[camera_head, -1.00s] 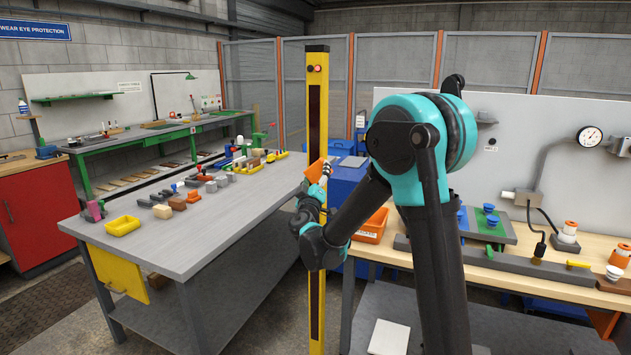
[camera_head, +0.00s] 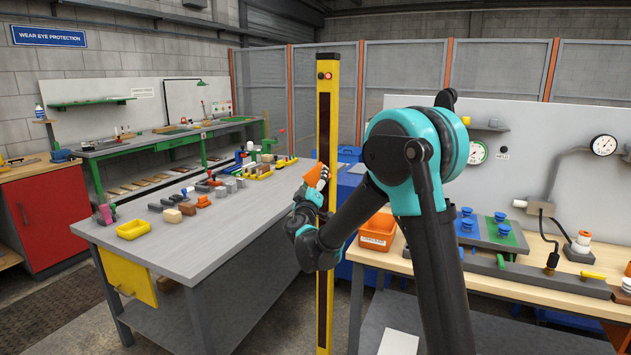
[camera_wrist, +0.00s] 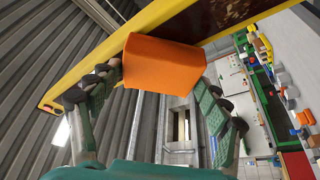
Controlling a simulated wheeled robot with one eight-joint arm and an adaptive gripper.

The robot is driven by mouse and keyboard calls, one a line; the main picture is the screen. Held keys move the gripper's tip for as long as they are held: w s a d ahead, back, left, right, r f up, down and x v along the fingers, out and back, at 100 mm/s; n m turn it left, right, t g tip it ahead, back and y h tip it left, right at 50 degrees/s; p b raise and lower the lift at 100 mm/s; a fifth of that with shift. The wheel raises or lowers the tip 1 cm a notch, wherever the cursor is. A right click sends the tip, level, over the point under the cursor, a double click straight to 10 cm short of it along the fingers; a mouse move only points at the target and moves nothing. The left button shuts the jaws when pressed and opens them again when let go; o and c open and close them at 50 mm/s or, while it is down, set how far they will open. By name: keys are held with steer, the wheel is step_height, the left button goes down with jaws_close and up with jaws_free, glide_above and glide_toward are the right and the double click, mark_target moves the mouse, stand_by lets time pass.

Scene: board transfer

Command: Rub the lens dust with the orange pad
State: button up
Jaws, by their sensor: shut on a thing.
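The yellow post (camera_head: 335,110) stands upright between the two benches. A long dark lens strip (camera_head: 324,125) runs down its face. In the wrist view the strip (camera_wrist: 215,18) looks brownish and mottled; I cannot clearly tell dust from its colour. My gripper (camera_head: 319,184) is shut on the orange pad (camera_head: 313,173), at about mid-height of the post. The pad (camera_wrist: 163,64) sits between both fingers in the wrist view and overlaps the post's yellow edge and the strip. I cannot tell whether it touches the strip.
A grey workbench (camera_head: 225,225) with a yellow bin (camera_head: 133,229) and several small parts is at left. A wooden bench (camera_head: 405,265) with an orange bin (camera_head: 378,231) is at right. A red light (camera_head: 327,76) shows near the post's top. Mesh fence panels stand behind.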

steer(key=shift+a, duration=0.1)
steer(key=shift+s+a, duration=0.3)
steer(key=shift+s, duration=0.65)
steer(key=shift+s+a, duration=0.3)
steer(key=shift+s, duration=0.6)
steer(key=shift+s+a, duration=0.3)
steer(key=shift+s, duration=0.65)
steer(key=shift+s+a, duration=0.1)
steer(key=shift+s+a, duration=0.25)
steer(key=shift+s, duration=0.4)
steer(key=shift+s+a, duration=0.2)
steer(key=shift+s, duration=0.45)
